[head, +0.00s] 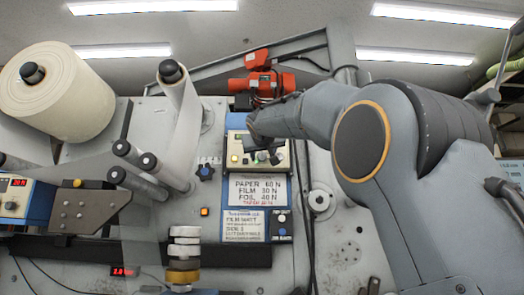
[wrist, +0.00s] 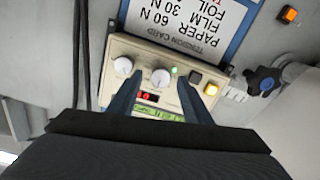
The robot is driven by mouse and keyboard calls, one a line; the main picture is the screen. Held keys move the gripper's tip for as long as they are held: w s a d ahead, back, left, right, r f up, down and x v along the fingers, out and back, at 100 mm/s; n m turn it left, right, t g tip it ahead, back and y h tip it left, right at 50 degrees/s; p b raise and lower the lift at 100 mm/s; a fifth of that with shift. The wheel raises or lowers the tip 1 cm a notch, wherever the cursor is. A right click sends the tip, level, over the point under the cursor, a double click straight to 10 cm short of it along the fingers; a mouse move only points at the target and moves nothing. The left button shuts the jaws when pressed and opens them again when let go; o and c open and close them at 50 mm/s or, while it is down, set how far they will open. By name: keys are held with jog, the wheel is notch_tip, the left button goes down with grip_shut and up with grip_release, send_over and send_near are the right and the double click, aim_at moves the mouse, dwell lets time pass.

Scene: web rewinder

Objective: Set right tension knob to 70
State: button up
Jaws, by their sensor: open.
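A beige control panel (wrist: 108,52) carries two round white knobs. The outer knob (wrist: 123,66) is at the left in the wrist view, where the card's print is upside down. The inner knob (wrist: 160,77) shows between my fingers. My gripper (wrist: 160,84) is open and empty, with one finger at each side of the inner knob's place in the picture. I cannot tell whether a finger touches anything. In the head view my gripper (head: 262,150) covers part of the same panel (head: 232,146). The knob scale marks are too small to read.
A green lamp, dark button and lit yellow button (wrist: 211,89) sit on the panel. A red readout and green display are partly behind my fingers. The tension card (head: 258,191) lists paper 60 N, film 30 N, foil 40 N. A dark star knob (wrist: 264,80) sticks out nearby.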

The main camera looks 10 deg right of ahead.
jog(key=shift+p+x, duration=0.35)
jog(key=shift+x, duration=0.55)
jog(key=shift+a, duration=0.1)
jog(key=c, duration=1.1)
jog(key=shift+o, duration=0.2)
jog(key=m+b, duration=0.2)
jog(key=b, duration=0.1)
jog(key=shift+f, duration=0.15)
jog(key=m+b, duration=0.2)
jog(key=m, duration=0.1)
jog(key=o, duration=1.1)
jog(key=shift+c, duration=0.2)
